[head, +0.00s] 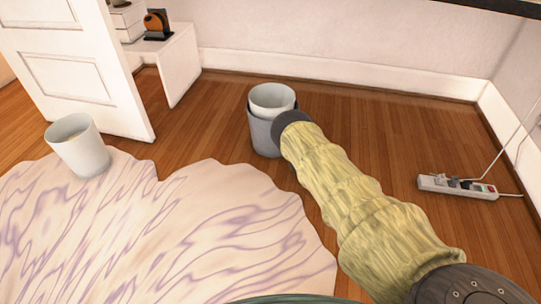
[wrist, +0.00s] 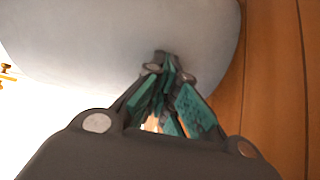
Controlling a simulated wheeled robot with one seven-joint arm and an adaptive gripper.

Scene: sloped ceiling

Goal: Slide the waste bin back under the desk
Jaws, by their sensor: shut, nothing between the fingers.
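A waste bin (head: 262,138), grey outside with a pale inner rim, stands upright on the wood floor near the back wall in the head view. Its pale grey wall (wrist: 90,45) fills the upper part of the wrist view. My gripper (wrist: 163,72) is shut and empty, its tips close against that wall; I cannot tell whether they touch. In the head view my arm's dark end covers the bin's right side and the fingers are hidden. A dark edge (head: 497,4) at the top right may be the desk; little of it shows.
A second, white bin (head: 80,150) stands on the purple-veined rug (head: 180,240). A power strip (head: 457,187) with cords lies on the floor at right. A white door (head: 75,70) and low white unit (head: 180,65) are at left. Floor between bin and strip is clear.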

